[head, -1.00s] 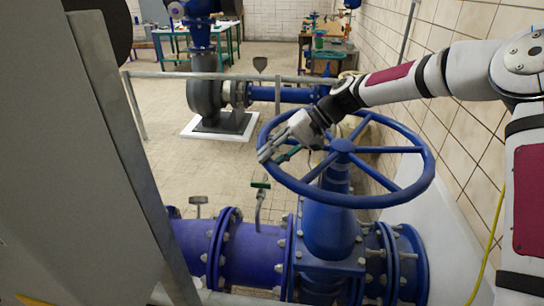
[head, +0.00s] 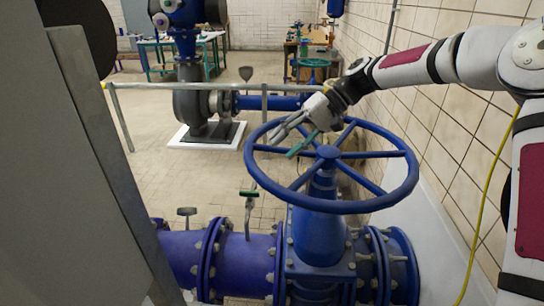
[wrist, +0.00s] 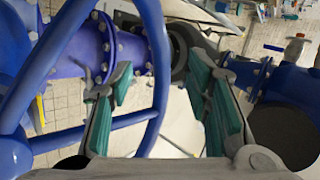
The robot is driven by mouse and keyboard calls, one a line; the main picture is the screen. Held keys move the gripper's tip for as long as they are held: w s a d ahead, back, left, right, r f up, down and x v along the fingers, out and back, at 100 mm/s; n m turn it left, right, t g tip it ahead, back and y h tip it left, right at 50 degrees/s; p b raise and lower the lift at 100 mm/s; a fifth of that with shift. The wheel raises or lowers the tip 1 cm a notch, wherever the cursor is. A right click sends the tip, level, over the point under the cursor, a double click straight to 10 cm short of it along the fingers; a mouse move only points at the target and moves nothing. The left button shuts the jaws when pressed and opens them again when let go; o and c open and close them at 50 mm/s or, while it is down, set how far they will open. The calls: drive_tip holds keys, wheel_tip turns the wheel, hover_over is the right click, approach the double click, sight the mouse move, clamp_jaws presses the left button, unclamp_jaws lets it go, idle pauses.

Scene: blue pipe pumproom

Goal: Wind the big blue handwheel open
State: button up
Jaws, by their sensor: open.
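The big blue handwheel (head: 400,196) lies nearly flat on top of a blue valve body (head: 320,235). Its hub and spokes show in the middle of the head view. My gripper (head: 287,143) is over the far left part of the wheel, with its fingers pointing left. In the wrist view the green-padded fingers of my gripper (wrist: 165,98) are spread apart. The handwheel rim (wrist: 160,60) and a spoke run close by the left finger there. Nothing is gripped. Whether a finger touches the rim I cannot tell.
A grey cabinet (head: 75,170) fills the left side. A grey handrail (head: 185,87) runs behind the wheel. A tiled wall (head: 440,90) is close on the right. Tiled floor lies open beyond.

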drive_tip(key=shift+v, duration=1.35)
